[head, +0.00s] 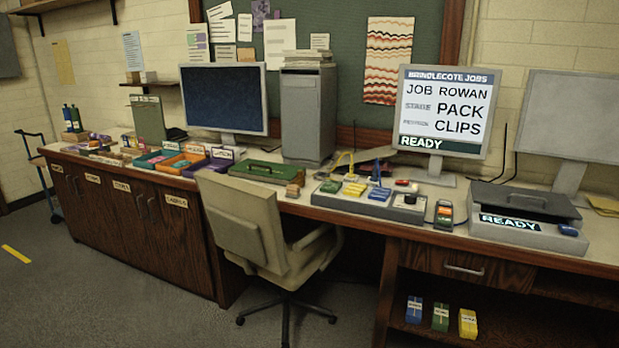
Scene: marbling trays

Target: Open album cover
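I cannot make out an album or its cover for certain in the head view. A flat green case or binder (266,172) lies shut on the desk behind the chair. A grey device (528,232) with a dark lid (525,201) and a "READY" display stands at the right of the desk. The lid has a handle and looks lowered. Neither of my grippers shows in the head view.
A long wooden desk (345,221) runs across the view. A beige office chair (244,226) stands before it. A control box (370,205) with coloured blocks, a handheld device (444,214), trays (205,163) and monitors (442,112) crowd the top.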

